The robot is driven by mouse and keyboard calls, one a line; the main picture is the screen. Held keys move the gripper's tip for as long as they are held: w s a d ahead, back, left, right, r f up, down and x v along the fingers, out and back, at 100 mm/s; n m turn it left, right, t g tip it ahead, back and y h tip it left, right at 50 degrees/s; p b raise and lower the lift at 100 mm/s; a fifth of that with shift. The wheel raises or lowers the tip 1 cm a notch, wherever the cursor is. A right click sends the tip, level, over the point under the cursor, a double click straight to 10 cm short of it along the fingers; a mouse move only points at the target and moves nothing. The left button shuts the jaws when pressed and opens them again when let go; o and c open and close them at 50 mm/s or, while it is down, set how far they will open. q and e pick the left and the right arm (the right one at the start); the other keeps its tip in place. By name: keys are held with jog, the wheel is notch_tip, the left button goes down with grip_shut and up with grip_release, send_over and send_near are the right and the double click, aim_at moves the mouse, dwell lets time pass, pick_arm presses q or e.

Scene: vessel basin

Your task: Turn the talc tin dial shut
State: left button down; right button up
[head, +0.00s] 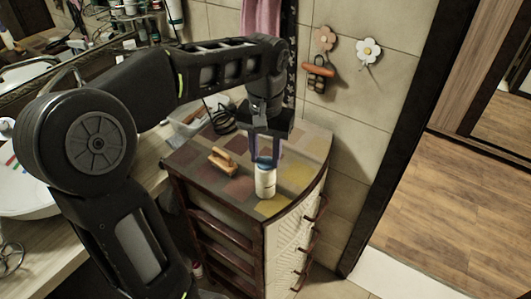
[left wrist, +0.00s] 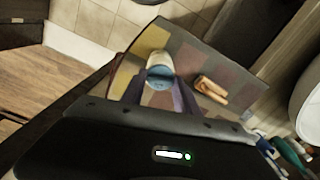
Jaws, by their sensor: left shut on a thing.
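The talc tin (head: 265,182), a white cylinder with a blue dial top, stands upright on the patterned top of a small drawer cabinet (head: 190,163), close to its front edge. My left gripper (head: 264,160) reaches down from above and is shut on the tin's blue top. In the left wrist view the tin's blue dial (left wrist: 159,77) sits between the two fingers, with the white body beyond it. The fingers hide part of the dial, and I cannot read its setting. My right gripper is not in view.
A wooden-handled brush (head: 223,160) lies on the cabinet top left of the tin; it also shows in the left wrist view (left wrist: 211,89). A clear container (head: 188,117) and dark cable (head: 222,118) are behind. Flower hooks (head: 368,51) hang on the tiled wall.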

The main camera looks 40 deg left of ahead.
aim_at(266, 158)
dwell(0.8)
pick_arm(q)
jog(key=c, duration=0.9)
grip_release()
jog(key=shift+r, duration=0.1)
jog(key=shift+r, duration=0.2)
notch_tip(266, 158, up, 2)
jog(key=shift+r, duration=0.15)
notch_tip(266, 158, up, 4)
jog(key=p, duration=0.2)
jog(key=shift+p, duration=0.4)
jog(key=shift+r+p, duration=0.5)
jog(key=shift+p, duration=0.2)
jog(key=shift+f, duration=0.1)
